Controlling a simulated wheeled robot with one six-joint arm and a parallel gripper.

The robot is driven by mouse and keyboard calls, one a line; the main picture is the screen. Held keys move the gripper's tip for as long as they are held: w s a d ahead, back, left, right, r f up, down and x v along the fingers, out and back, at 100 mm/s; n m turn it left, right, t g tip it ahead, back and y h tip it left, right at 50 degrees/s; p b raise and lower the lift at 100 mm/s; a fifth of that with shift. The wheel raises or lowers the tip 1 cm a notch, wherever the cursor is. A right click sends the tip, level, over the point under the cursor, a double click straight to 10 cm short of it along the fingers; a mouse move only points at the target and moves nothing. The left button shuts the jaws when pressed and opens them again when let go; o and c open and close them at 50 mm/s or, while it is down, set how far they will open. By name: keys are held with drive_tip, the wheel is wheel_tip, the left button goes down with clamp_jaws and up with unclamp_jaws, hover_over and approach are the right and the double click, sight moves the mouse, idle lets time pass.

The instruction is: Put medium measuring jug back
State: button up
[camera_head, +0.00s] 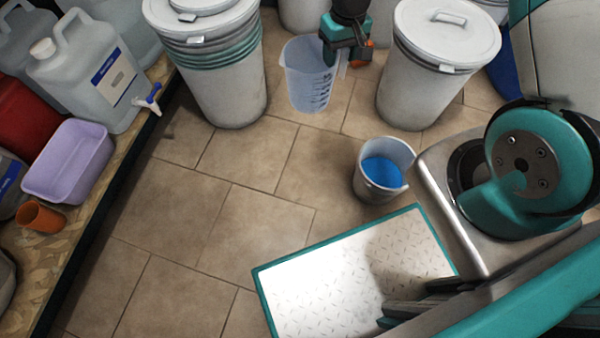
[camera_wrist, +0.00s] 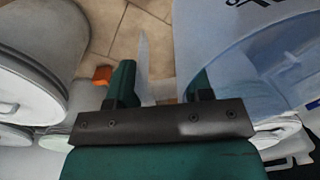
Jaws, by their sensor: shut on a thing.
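The measuring jug (camera_head: 308,75) is a clear bluish jug with dark scale marks on its side. In the head view it hangs upright between two white drums, and looks empty. My gripper (camera_head: 345,58) is at its right side, shut on its handle. In the wrist view the jug (camera_wrist: 245,55) fills the upper right, and its pale handle (camera_wrist: 146,65) runs between the fingers of my gripper (camera_wrist: 160,82). Whether the jug's base touches anything is not clear.
White lidded drums stand left (camera_head: 215,85) and right (camera_head: 415,90) of the jug. A small pail (camera_head: 368,185) with blue contents stands nearer. A wooden shelf (camera_head: 75,225) at left holds jerrycans, a lilac tub (camera_head: 68,160) and an orange cup (camera_head: 40,217).

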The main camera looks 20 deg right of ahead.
wheel_tip(320, 180, down, 40)
drive_tip(key=w+a+b, duration=0.1)
drive_tip(key=w+b, duration=0.1)
drive_tip(key=b, duration=2.1)
drive_tip(key=shift+w+a+r+n, duration=0.15)
drive_tip(key=shift+a+r+n, duration=0.05)
drive_tip(key=shift+r+n, duration=0.1)
drive_tip(key=shift+f, duration=0.1)
drive_tip(key=o, duration=0.5)
drive_tip(key=shift+f, duration=0.1)
drive_tip(key=o, duration=0.4)
drive_tip(key=shift+o, duration=0.2)
